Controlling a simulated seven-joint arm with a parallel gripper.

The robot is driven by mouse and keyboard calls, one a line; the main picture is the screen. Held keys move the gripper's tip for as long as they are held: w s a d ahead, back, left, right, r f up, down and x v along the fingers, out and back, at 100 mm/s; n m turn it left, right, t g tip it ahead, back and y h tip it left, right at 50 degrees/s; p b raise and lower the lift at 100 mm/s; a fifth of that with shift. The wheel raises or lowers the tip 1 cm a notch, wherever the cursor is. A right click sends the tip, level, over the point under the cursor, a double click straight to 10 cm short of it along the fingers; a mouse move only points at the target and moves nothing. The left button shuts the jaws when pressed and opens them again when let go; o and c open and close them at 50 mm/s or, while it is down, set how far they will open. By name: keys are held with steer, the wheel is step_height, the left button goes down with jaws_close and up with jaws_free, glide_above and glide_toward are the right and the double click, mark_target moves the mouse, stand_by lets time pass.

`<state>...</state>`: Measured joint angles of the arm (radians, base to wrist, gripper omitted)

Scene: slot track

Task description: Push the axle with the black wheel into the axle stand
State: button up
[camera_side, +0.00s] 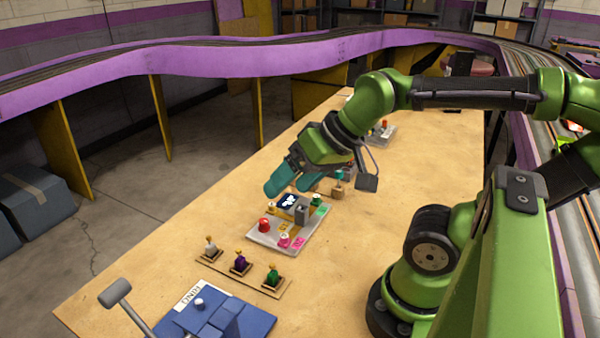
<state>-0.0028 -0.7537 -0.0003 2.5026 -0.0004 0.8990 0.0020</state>
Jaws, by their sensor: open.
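My gripper (281,182), with teal fingers, is open and hangs over the table just behind the grey board with coloured parts. Nothing shows between its fingers. I cannot make out the axle with the black wheel or the axle stand for certain. Small light-wood pieces (338,191) stand just right of the gripper, partly hidden by it. They are too small to identify.
The grey board (262,239) carries red, pink and green parts, a grey block and a dark picture panel. A wooden strip (235,270) with three small pegged pieces lies in front.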

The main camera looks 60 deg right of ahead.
steer(key=shift+c, duration=1.4)
steer(key=w+d+f+g+h, duration=0.15)
steer(key=w+d, duration=0.35)
steer(key=d, duration=0.6)
steer(key=w+d+f+h, duration=0.1)
steer(key=w+d+f, duration=0.1)
steer(key=w+d, duration=0.65)
steer(key=w+d+f+g+h, duration=0.1)
steer(key=w+d, duration=0.2)
steer(key=d, duration=1.1)
steer(key=shift+n+g, duration=0.25)
steer(key=shift+n, duration=0.25)
steer(key=x, duration=1)
steer(key=shift+s+a+f, duration=0.1)
steer(key=shift+a+f, duration=0.25)
steer(key=shift+f, duration=0.05)
steer(key=shift+x, duration=3.15)
